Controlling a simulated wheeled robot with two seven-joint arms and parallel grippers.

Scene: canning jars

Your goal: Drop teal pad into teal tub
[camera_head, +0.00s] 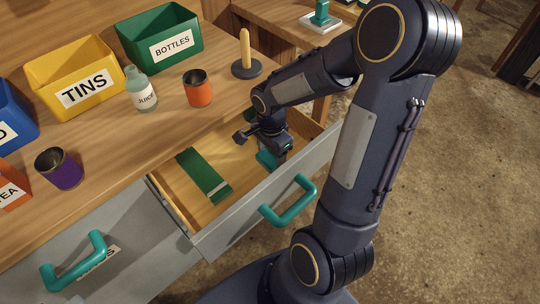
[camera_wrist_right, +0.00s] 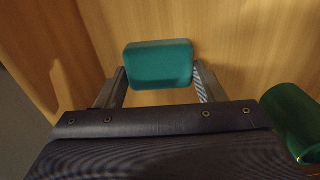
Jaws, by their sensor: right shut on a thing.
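The teal pad (camera_wrist_right: 158,65) is a small rounded block between the two fingers of my right gripper (camera_wrist_right: 160,85) in the right wrist view. In the head view the right gripper (camera_head: 272,150) is shut on the pad (camera_head: 266,159), inside or just above the open drawer (camera_head: 168,192). The gripper hides part of the pad there. I cannot pick out a teal tub for certain in either view. My left gripper is not in view.
A green strip (camera_head: 203,175) lies in the drawer; a green rounded thing (camera_wrist_right: 292,118) is right of the gripper.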

